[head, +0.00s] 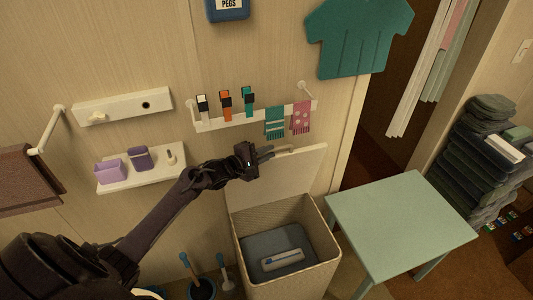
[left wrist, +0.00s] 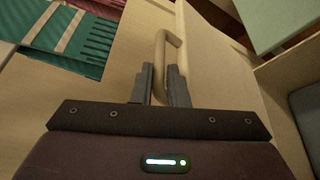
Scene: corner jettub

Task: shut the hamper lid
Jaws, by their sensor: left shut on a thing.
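The hamper (head: 290,275) is a cream box at the bottom middle of the head view. Its lid (head: 275,180) stands raised at the back, near the wall, so the hamper is open. A pale loop handle (head: 298,149) sits at the lid's upper edge, and it also shows in the left wrist view (left wrist: 172,38). My left gripper (head: 268,154) is at this handle. In the left wrist view its fingers (left wrist: 161,82) are closed around the handle's near end. Grey cloth and a white-and-blue item lie inside the hamper. My right gripper is out of view.
A pale green table (head: 400,220) stands close to the hamper's right. A wall rail (head: 250,118) with clips and small towels hangs above the lid. A shelf (head: 140,172) with purple cups is to the left. A brush holder (head: 203,289) stands left of the hamper.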

